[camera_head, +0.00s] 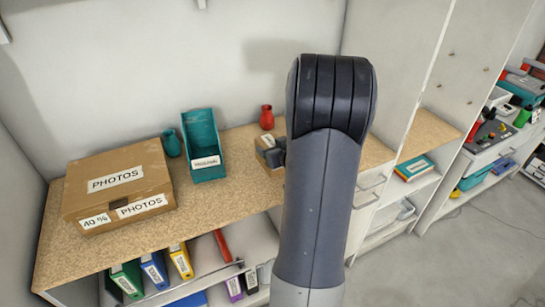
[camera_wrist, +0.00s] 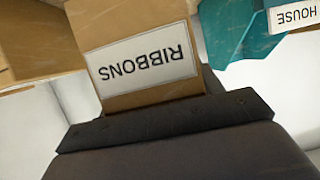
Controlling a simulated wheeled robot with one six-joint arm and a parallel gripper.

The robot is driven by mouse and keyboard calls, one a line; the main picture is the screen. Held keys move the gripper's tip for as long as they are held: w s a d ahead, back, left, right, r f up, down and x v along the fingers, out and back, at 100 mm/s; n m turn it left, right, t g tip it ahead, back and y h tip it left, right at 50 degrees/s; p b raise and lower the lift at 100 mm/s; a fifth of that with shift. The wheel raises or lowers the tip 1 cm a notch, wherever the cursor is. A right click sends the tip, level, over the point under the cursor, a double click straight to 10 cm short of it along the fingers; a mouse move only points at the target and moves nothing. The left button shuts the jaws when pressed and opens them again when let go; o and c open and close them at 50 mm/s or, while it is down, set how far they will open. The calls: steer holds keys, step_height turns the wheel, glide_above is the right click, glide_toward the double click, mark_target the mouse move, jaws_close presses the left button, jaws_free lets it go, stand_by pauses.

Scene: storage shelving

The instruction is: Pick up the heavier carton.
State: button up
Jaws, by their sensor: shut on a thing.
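A large brown carton (camera_head: 105,205) labelled PHOTOS lies on the left of the speckled shelf top, with a smaller mark on its front corner. A small brown carton (camera_head: 263,162) stands further right, partly hidden by my arm. In the wrist view a carton labelled RIBBONS (camera_wrist: 118,32) fills the upper middle, its label upside down. My gripper (camera_wrist: 165,122) is shut on this carton; its dark finger crosses just below the label. In the head view my gripper (camera_head: 276,154) shows only as a dark piece at the small carton. Whether the carton is clear of the shelf I cannot tell.
A teal magazine holder (camera_head: 203,135) stands between the cartons, with a teal vase (camera_head: 171,143) beside it. A red vase (camera_head: 267,117) stands behind the small carton. Coloured binders (camera_head: 153,271) fill the shelf below. A tall white panel (camera_head: 395,60) rises to the right.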

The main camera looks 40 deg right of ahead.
steer(key=shift+r+p, duration=0.35)
steer(key=shift+r, duration=2.05)
